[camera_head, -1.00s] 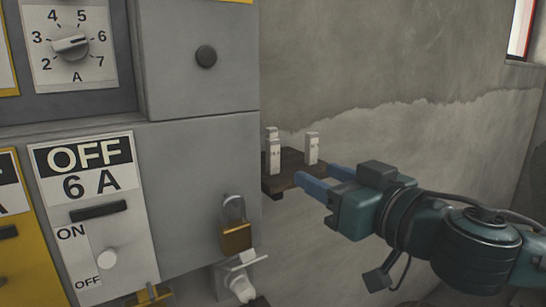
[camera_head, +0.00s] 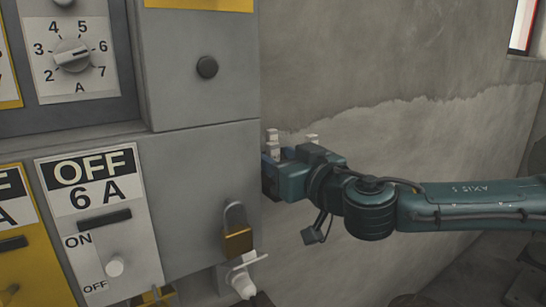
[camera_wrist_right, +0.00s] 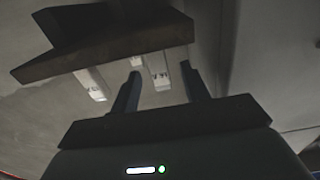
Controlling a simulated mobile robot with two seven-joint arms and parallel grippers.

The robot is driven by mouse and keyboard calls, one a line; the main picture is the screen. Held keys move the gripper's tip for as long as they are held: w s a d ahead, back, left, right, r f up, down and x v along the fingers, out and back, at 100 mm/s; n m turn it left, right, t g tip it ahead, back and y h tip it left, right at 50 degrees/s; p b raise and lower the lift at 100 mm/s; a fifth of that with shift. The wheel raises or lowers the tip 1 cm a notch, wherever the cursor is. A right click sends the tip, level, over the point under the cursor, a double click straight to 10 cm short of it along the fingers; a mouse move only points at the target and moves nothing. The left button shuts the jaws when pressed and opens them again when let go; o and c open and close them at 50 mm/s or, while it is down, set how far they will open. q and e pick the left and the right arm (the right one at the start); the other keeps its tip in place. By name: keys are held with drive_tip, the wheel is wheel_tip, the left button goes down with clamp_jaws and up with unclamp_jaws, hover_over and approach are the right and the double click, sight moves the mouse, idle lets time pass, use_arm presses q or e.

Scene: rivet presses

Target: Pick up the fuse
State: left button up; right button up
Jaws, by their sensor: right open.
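Several small white fuses stand on a dark wooden shelf (camera_wrist_right: 110,45) that shows upside down in the wrist view. One fuse (camera_wrist_right: 160,72) shows between the fingers of my right gripper (camera_wrist_right: 161,72), which is open. I cannot tell if a finger touches it. A second fuse (camera_wrist_right: 92,84) stands outside the fingers to the left, and part of another (camera_wrist_right: 137,61) shows near the left fingertip. In the head view, a fuse top (camera_head: 272,136) and another top (camera_head: 313,138) rise behind the right gripper (camera_head: 270,160), which hides most of the shelf. My left gripper is not in view.
A grey cabinet (camera_head: 205,190) stands close to the left of the right gripper. It carries a 6 A OFF switch panel (camera_head: 100,220), a dial (camera_head: 73,55) and a brass padlock (camera_head: 237,240). A concrete wall (camera_head: 400,60) is behind the shelf.

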clamp_jaws()
idle(0.3)
